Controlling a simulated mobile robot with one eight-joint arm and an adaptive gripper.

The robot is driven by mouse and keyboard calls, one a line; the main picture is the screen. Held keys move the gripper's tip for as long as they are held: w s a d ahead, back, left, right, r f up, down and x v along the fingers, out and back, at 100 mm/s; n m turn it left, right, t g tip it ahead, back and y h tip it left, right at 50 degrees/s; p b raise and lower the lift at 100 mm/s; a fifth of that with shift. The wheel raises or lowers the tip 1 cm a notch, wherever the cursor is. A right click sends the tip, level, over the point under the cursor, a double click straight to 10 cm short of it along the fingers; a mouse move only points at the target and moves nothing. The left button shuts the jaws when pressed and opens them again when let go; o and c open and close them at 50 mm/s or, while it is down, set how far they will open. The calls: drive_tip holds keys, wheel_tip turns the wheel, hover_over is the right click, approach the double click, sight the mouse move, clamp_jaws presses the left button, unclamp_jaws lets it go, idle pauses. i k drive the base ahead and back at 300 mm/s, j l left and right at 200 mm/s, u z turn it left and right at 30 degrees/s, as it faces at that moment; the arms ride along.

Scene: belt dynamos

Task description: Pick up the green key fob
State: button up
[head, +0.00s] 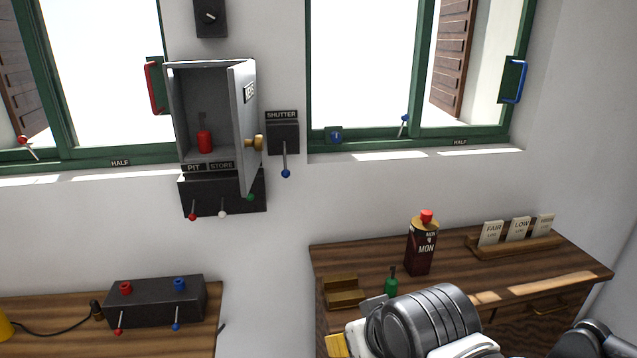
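The green key fob (391,286) shows upright at the right desk, with its dark key end pointing up. Its lower end is hidden behind my gripper, so I cannot tell whether it touches the desk or the gripper. My gripper (352,323) is low in the head view, just in front of and to the left of the fob. A grey part and a yellow part show at its left end. The gap between the fingers is not clear, so I cannot tell whether it is open or shut.
A wooden block (343,291) lies left of the fob. A dark red-capped bottle (421,250) stands behind it. A card rack (515,246) sits at the back right. A red key fob (204,142) is in the open wall cabinet (175,110). A black switch box (155,303) sits on the left desk.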

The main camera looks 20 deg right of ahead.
sight(391, 284)
drive_tip(key=z, duration=0.7)
drive_tip(key=k+j+z, duration=0.15)
drive_tip(key=z, duration=0.2)
drive_tip(key=k+j+z, duration=0.1)
drive_tip(key=k+z, duration=0.25)
